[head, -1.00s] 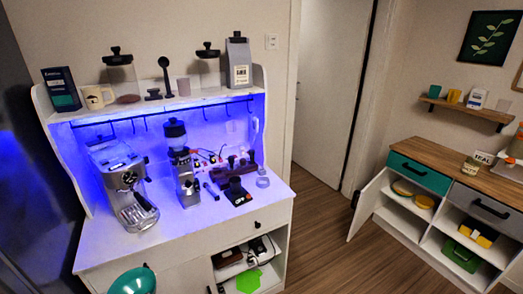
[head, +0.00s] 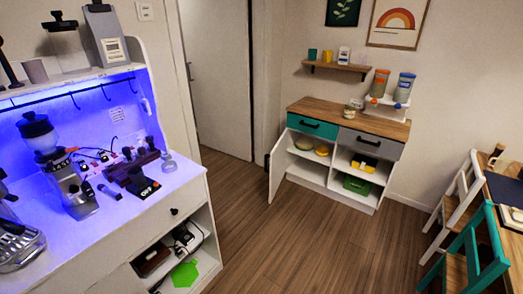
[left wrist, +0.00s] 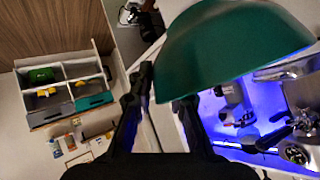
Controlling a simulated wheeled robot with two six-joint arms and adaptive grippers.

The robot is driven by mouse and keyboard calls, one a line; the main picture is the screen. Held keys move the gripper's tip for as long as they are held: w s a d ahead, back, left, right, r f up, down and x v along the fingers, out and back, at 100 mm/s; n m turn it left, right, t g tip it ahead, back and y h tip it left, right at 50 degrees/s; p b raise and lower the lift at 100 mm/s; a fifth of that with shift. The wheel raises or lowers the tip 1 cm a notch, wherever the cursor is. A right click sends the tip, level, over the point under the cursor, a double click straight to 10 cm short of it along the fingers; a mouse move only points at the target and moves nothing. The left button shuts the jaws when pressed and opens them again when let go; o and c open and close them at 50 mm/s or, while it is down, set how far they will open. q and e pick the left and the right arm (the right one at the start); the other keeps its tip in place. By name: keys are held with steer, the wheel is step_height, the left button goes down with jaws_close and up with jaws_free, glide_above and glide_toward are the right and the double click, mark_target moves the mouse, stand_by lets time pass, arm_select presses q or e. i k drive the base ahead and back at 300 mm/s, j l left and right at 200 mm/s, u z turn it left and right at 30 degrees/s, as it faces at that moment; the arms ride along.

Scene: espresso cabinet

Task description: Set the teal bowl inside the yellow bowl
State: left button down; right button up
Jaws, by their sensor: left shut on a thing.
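The teal bowl (left wrist: 235,50) fills the upper middle of the left wrist view. My left gripper (left wrist: 165,90) is shut on its rim there. The head view shows neither the bowl nor my grippers. Two small yellow pieces of dishware sit on the upper left shelf of the far white cabinet, behind its open door. The left one (head: 303,143) and the right one (head: 322,150) are too small to tell which is the yellow bowl.
The white cabinet's open door (head: 282,166) stands out toward the floor. Wooden floor (head: 265,225) lies clear between it and the espresso cabinet (head: 150,225) at left. A teal chair (head: 470,255) and a table stand at right.

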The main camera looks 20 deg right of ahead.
mark_target(322, 152)
steer(key=i+l+z, duration=0.25)
steer(key=z, duration=0.15)
steer(key=i+l+z, duration=0.15)
steer(key=i+z, duration=1.1)
steer(key=i+j, duration=0.25)
steer(key=i, duration=0.2)
steer(key=i+j, duration=0.2)
steer(key=i, duration=0.3)
steer(key=i+j+z, duration=0.1)
steer(key=i+j, duration=0.15)
steer(key=i, duration=0.2)
steer(key=i+j, duration=0.3)
steer(key=i, duration=1.1)
